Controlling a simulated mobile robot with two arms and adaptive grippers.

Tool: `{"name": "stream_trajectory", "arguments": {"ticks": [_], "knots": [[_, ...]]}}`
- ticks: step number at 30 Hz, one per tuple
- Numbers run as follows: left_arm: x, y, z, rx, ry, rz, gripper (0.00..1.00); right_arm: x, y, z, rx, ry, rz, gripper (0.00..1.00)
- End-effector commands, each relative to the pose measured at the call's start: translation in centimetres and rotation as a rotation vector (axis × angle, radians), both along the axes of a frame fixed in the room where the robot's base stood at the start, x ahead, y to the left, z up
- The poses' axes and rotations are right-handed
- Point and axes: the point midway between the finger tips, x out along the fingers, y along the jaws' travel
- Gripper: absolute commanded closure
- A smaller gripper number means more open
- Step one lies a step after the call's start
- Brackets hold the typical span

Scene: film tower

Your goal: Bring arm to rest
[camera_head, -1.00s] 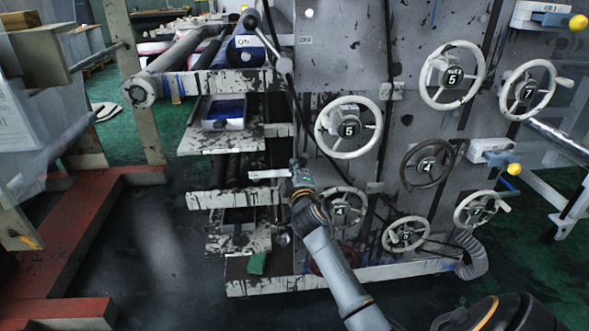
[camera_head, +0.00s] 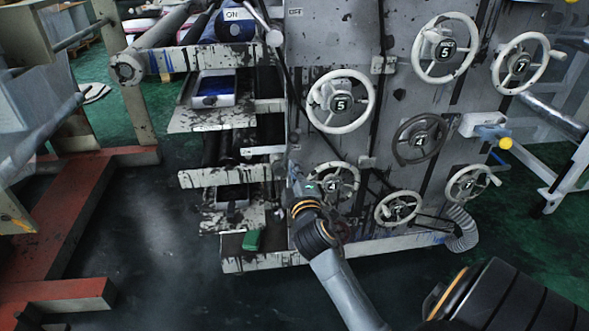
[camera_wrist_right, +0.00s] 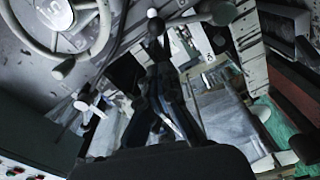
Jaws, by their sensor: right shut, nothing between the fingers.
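My right gripper (camera_head: 293,173) shows in the head view in front of the machine's left front edge, beside the shelves and left of the lower handwheels. It is shut and empty. In the right wrist view its dark fingers (camera_wrist_right: 165,82) point up the picture toward a ball-ended lever; I cannot tell the gap between them. My right arm reaches in from the lower right. My left gripper is not in view.
The grey machine panel (camera_head: 395,95) carries several handwheels, such as the wheel marked 5 (camera_head: 341,101). A lever with a white ball (camera_head: 274,38) stands near the ON label. A green object (camera_head: 252,240) lies on the bottom shelf. Dark floor (camera_head: 150,260) is clear at lower left.

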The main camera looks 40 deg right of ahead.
Motion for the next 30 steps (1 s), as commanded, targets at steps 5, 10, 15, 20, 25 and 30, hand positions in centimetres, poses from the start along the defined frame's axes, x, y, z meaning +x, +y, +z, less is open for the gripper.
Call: {"name": "stream_trajectory", "arguments": {"ticks": [5, 10, 15, 20, 25, 30], "knots": [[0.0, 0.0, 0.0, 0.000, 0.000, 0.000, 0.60, 0.0, 0.0, 0.0, 0.000, 0.000, 0.000, 1.00], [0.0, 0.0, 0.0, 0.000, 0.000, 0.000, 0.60, 0.0, 0.0, 0.0, 0.000, 0.000, 0.000, 1.00], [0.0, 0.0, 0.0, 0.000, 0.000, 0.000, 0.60, 0.1, 0.1, -0.5, 0.010, 0.008, 0.004, 1.00], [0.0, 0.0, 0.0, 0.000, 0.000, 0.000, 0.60, 0.1, 1.5, -6.2, 0.122, 0.088, 0.033, 1.00], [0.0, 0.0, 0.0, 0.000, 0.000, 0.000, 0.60, -1.8, 5.1, -18.0, 0.368, 0.262, 0.060, 1.00], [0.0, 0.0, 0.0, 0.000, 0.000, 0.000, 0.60, -6.9, 9.3, -29.4, 0.614, 0.452, 0.032, 1.00]]}}
